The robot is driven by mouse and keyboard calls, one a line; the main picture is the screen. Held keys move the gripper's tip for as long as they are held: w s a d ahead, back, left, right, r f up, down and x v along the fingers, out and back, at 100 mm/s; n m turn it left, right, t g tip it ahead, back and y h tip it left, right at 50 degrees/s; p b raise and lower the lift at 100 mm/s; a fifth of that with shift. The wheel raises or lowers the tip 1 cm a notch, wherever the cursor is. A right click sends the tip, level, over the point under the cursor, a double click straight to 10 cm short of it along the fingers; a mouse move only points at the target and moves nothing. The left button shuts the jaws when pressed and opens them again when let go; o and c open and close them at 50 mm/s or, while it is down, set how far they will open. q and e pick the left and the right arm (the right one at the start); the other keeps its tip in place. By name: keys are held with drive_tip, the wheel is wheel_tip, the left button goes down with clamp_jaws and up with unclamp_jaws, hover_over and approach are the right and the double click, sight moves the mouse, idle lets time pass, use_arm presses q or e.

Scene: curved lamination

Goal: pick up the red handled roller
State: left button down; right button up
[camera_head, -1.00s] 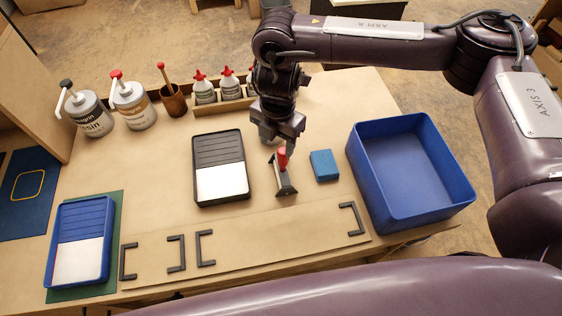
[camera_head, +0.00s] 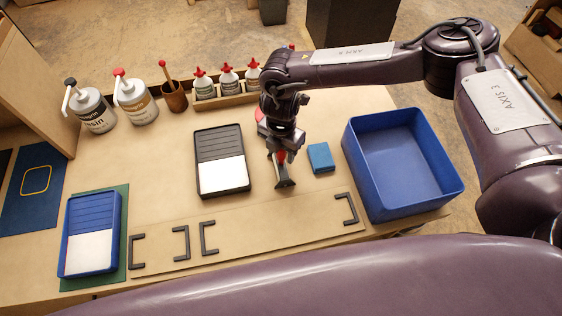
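The red handled roller (camera_head: 281,177) stands on the table right of the black tray, with its dark roller part towards me. Only a small bit of its red handle shows between the fingers of my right gripper (camera_head: 281,156). The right gripper points down from above, with its fingers around or beside the handle. Whether the fingers press on the handle is too small to tell. The roller still appears to be on the table. My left gripper is out of view.
A black tray (camera_head: 208,147) lies to the left, and a blue block (camera_head: 320,157) sits close on the right. A deep blue bin (camera_head: 366,180) stands further right. Dark brackets lie on a board (camera_head: 255,226) in front. Bottles and a wooden rack (camera_head: 226,101) stand behind.

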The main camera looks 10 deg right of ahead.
clamp_jaws()
drive_tip(key=shift+r, duration=0.15)
drive_tip(key=shift+w+r+b, duration=0.1)
drive_tip(key=shift+r+b, duration=0.2)
drive_tip(key=shift+r, duration=0.3)
wheel_tip(320, 180, up, 8)
drive_tip(key=b, duration=0.3)
drive_tip(key=shift+r, duration=0.1)
wheel_tip(320, 180, up, 10)
drive_tip(key=shift+r+b, duration=0.2)
drive_tip(key=shift+b, duration=0.1)
